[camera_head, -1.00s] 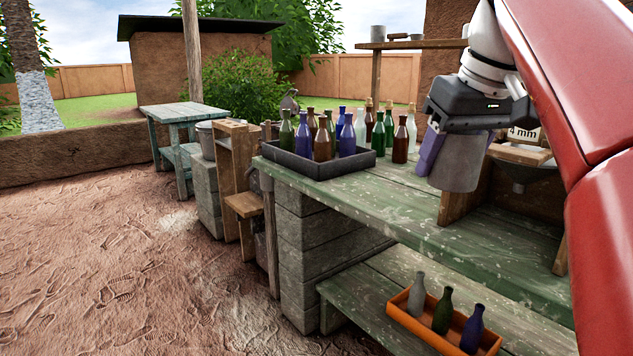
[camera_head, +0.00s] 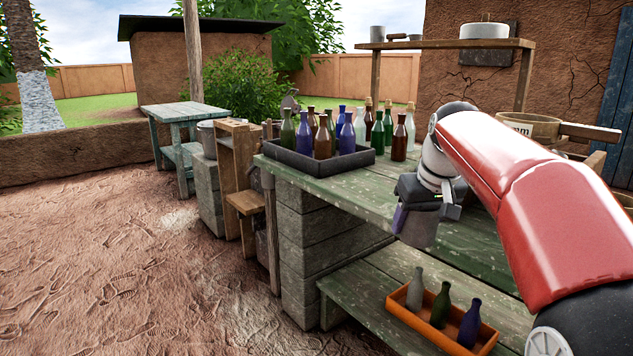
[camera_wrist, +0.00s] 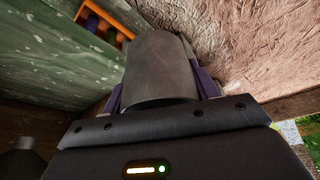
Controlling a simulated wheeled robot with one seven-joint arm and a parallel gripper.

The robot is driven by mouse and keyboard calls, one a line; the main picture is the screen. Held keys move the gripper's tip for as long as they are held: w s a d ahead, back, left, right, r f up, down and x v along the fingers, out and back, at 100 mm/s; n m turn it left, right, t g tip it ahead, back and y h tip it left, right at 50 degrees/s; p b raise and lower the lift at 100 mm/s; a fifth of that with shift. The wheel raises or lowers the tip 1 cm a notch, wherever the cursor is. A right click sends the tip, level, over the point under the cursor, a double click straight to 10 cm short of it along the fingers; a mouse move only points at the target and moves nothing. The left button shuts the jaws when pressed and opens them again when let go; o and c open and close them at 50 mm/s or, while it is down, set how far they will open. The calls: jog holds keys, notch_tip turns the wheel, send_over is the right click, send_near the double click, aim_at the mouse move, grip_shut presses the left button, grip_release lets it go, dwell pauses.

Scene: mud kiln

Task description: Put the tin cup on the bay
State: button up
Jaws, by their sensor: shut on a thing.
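The tin cup (camera_head: 420,228) is a plain grey metal cylinder. My gripper (camera_head: 398,218) is shut on it, with a purple finger showing at the cup's left side. In the wrist view the tin cup (camera_wrist: 161,68) sits between the two purple fingers of my gripper (camera_wrist: 163,92). In the head view the cup shows in front of the green bench top (camera_head: 372,204), near its front edge. I cannot tell which part of the scene is the bay.
A dark tray (camera_head: 362,159) of several bottles stands on the bench. More bottles stand behind it. An orange tray (camera_head: 394,307) with three bottles lies on the lower shelf (camera_head: 372,272). A wooden sieve (camera_head: 530,127) is at the right. A blue-green table (camera_head: 181,112) stands farther back.

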jog(key=w+a+f+m, duration=0.1)
jog(key=w+f, duration=0.1)
jog(key=f, duration=0.8)
jog(key=w+a+f, duration=0.1)
jog(key=w+f, duration=0.1)
jog(key=f, duration=0.9)
jog(key=s+a+f, duration=0.1)
jog(key=s+f, duration=0.2)
jog(key=f, duration=0.5)
jog(key=s+f+m, duration=0.1)
jog(key=s+f, duration=0.1)
jog(key=f, duration=0.7)
jog(key=shift+s+a+h, duration=0.35)
jog(key=shift+s+h, duration=0.05)
jog(key=shift+s, duration=0.1)
